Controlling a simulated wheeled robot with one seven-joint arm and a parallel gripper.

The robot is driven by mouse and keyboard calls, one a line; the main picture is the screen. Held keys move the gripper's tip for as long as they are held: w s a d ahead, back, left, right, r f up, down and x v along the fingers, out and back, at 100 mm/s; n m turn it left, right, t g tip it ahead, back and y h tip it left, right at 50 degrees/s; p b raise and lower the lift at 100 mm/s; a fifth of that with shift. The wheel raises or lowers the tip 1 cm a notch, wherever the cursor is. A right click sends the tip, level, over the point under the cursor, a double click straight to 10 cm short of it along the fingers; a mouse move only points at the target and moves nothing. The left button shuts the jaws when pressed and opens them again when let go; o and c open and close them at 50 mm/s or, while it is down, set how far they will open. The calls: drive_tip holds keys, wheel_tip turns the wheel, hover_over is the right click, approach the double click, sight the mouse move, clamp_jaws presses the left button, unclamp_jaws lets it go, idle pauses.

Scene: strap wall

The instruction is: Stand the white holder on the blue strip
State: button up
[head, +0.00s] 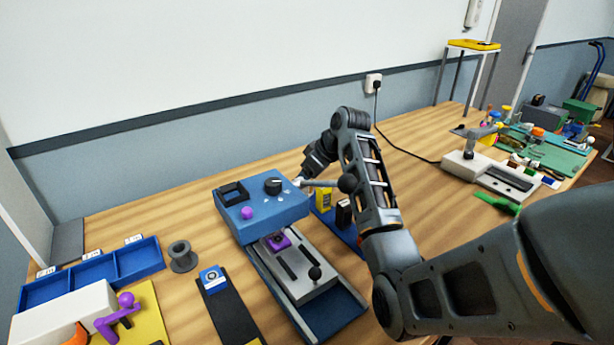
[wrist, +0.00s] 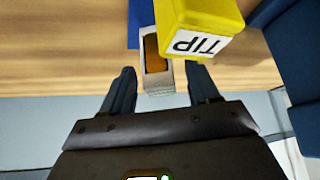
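The white holder (wrist: 158,84) shows in the wrist view as a pale, narrow box with an orange-brown opening. It lies between my gripper's (wrist: 160,72) two fingers, with gaps on both sides. My gripper is open. A bit of the blue strip (wrist: 133,28) shows beside the holder, but I cannot tell whether the holder rests on it. In the head view the blue strip (head: 349,238) runs right of the blue machine, partly behind my arm. A dark box with white edges (head: 343,214) stands on it; I cannot tell if this is the holder.
A yellow box marked TIP (wrist: 195,25) is close beside the holder; it also shows in the head view (head: 323,199). The blue machine (head: 258,211) with a ball-ended lever (head: 347,184) stands left of my arm. Open wood lies towards the wall.

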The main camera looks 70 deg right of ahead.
drive_tip(key=v, duration=1.2)
drive_tip(key=shift+r+b, duration=0.2)
drive_tip(key=shift+b, duration=0.15)
